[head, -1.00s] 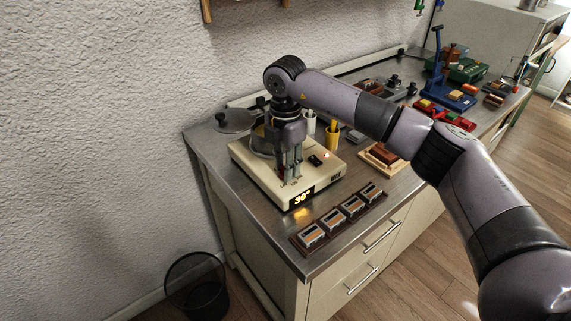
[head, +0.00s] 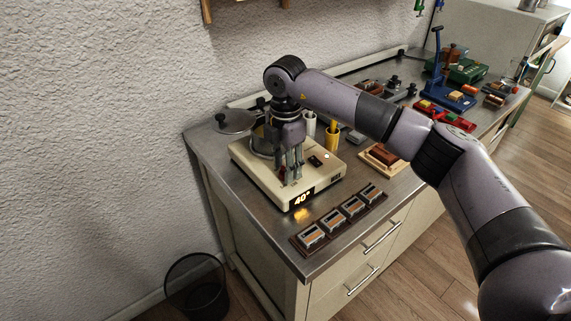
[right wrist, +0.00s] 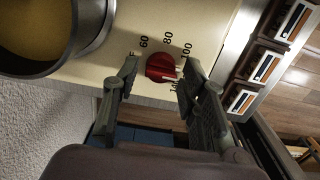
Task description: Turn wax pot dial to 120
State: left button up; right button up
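The cream wax pot base (head: 255,174) stands at the left end of the steel bench, its display (head: 302,199) reading 40°. The metal pot (head: 258,143) sits on it, partly behind my right gripper (head: 289,172). In the right wrist view the red dial (right wrist: 161,67) lies between the fingertips of my right gripper (right wrist: 161,66), with a small gap on each side. Its white mark points right, between 100 and the partly hidden 140. The 120 label is hidden by the right finger. The pot (right wrist: 50,35) holds yellowish wax. My left gripper is out of view.
A rack of several small blocks (head: 331,226) lies near the front edge. A lid (head: 235,121) lies behind the pot. White (head: 310,124) and yellow (head: 332,135) cups stand behind the base. A wooden tray (head: 379,163) and tools fill the bench to the right.

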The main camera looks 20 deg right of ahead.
jog(key=shift+o, duration=0.4)
jog(key=shift+r, duration=0.1)
notch_tip(320, 180, up, 12)
dwell(0.3)
